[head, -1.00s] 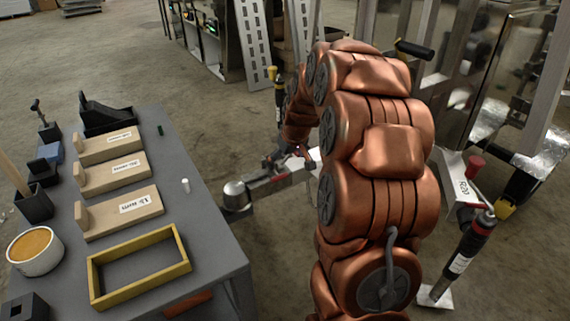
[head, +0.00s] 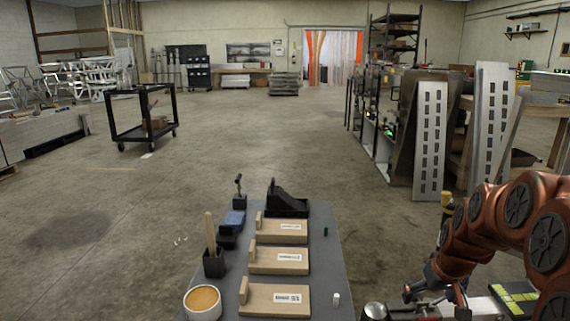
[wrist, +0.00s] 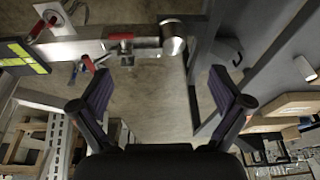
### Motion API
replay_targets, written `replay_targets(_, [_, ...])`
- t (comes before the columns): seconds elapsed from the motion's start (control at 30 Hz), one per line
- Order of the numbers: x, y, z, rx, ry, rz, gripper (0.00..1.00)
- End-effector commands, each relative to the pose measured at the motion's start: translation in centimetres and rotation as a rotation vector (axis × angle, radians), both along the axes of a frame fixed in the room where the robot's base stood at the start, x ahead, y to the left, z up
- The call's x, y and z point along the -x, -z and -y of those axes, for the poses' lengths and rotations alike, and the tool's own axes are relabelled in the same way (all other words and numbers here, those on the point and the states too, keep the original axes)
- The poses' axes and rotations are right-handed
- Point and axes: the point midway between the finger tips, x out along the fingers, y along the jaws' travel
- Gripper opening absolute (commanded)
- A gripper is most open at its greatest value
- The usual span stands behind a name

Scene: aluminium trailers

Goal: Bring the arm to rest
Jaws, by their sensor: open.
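My copper-coloured arm (head: 500,225) is at the right edge of the head view, bent down over the floor to the right of the grey workbench. In the wrist view my gripper (wrist: 160,95) is open, with its two dark fingers spread wide and nothing between them. Beyond the fingers the wrist view shows bare floor and a metal bar ending in a round coupler (wrist: 173,38). The gripper stays apart from it as far as I can tell. In the head view the gripper is hard to make out against the dark parts near the bar.
The grey workbench (head: 326,262) carries several labelled wooden blocks (head: 280,261), a white cup (head: 202,303) and black holders. Perforated metal ramps (head: 430,140) stand upright at the right. A black cart (head: 142,115) stands back left. The middle floor is open.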

Motion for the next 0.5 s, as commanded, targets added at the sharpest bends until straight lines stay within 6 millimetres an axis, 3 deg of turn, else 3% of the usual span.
replay_targets(0.03, [0.9,-2.9,-1.3,-0.004,-0.009,-0.011,1.0])
replay_targets(0.5, [11.8,-15.4,-10.2,-0.035,-0.042,-0.18,1.0])
